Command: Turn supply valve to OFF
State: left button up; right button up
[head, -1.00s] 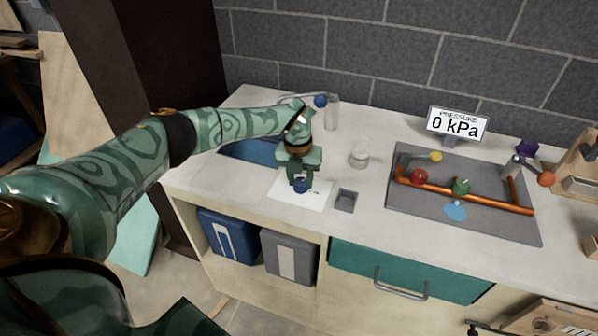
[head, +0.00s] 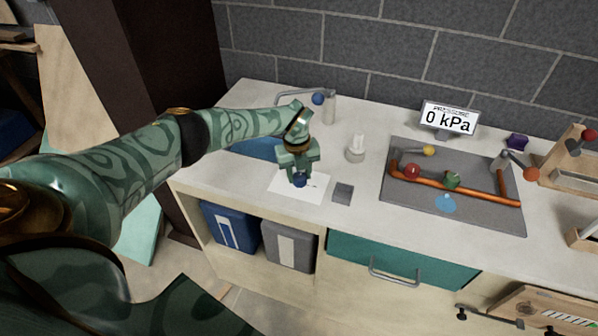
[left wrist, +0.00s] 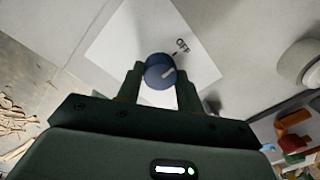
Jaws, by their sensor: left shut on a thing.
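The supply valve is a round dark blue knob (head: 300,181) with a pale pointer line, standing on a white card (head: 314,187) on the counter. My left gripper (head: 300,176) comes down over it, shut on the knob. In the left wrist view the knob (left wrist: 160,71) sits between the two fingertips, and the word OFF is printed on the card (left wrist: 120,45) beside a small tick. The pointer line aims up and right, roughly toward the tick; I cannot tell whether they line up exactly. My right gripper is not in view.
A small grey square block (head: 343,193) lies right of the card. A white fitting (head: 356,148) stands behind it. A grey tray (head: 470,215) with orange pipe is further right. A pressure display (head: 449,118) reads 0 kPa. A faucet (head: 329,107) stands at the back.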

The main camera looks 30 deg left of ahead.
aim_at(296, 177)
pick_arm(q)
jog(key=shift+r, duration=0.1)
jog(key=o, duration=1)
jog(key=r+p, duration=0.1)
jog(key=r, duration=0.4)
jog(key=r+p, duration=0.1)
jog(key=r, duration=0.4)
jog(key=r+p, duration=0.1)
jog(key=r, duration=0.5)
jog(key=shift+s+a+r, duration=0.1)
jog(key=shift+s+a, duration=0.2)
